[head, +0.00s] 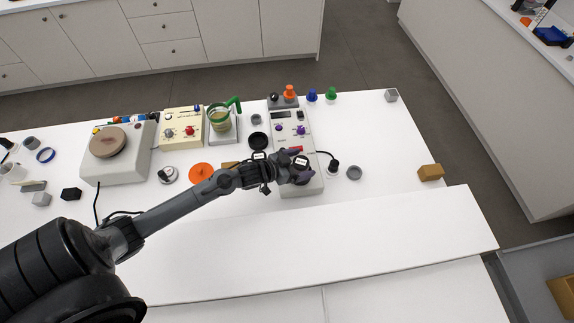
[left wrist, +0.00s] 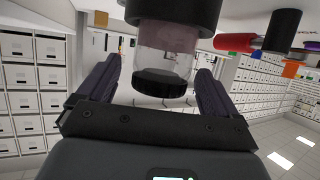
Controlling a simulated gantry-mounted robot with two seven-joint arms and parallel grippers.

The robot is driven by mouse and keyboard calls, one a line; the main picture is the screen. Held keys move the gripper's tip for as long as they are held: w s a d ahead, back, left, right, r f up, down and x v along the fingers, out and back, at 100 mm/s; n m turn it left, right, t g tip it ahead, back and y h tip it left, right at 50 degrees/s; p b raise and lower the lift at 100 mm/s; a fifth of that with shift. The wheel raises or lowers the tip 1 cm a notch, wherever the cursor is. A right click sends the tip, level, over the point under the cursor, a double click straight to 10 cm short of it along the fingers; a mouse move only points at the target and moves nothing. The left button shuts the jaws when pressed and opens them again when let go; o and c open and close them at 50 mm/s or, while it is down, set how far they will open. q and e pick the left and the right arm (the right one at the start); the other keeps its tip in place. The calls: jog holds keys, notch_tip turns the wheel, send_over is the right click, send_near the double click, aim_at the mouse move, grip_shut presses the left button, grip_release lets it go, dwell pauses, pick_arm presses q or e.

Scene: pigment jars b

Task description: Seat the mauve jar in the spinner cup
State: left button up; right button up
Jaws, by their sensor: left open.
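My left gripper (head: 297,170) is over the front part of the grey spinner machine (head: 284,119) in the head view and hides most of what is there, including any cup. In the left wrist view my left gripper (left wrist: 158,66) is open, with one finger on each side of a clear jar (left wrist: 165,48). The jar has a faint pinkish tint, a black end and a dark wider part at the other end. It looks like the mauve jar, but I cannot tell whether it sits in a cup. Gaps show beside the fingers. My right gripper is not in view.
A red and black cylinder (left wrist: 238,42) is beside the jar in the left wrist view. A black round dish (head: 258,141) stands left of the machine, and a grey round piece (head: 354,172) lies to its right. A tan block (head: 431,172) stands farther right. The front white surface is clear.

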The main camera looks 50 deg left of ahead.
pick_arm(q)
jog(key=v, duration=1)
jog(key=shift+s, duration=0.1)
jog(key=s+d+r+n+g+y+p, duration=0.1)
jog(key=s+d+r+n+p, duration=0.15)
jog(key=d+r+p, duration=0.4)
jog(key=s+d+r+n+g+y+p, duration=0.1)
jog(key=s+d+r+g+p, duration=0.1)
jog(key=s+d+r+p, duration=0.4)
jog(key=s+d+m+g+y, duration=0.1)
jog(key=s+m+g, duration=0.1)
jog(key=s+g, duration=0.4)
jog(key=shift+s+d+f+m+b, duration=0.35)
jog(key=shift+s+b, duration=0.1)
jog(key=shift+s, duration=0.6)
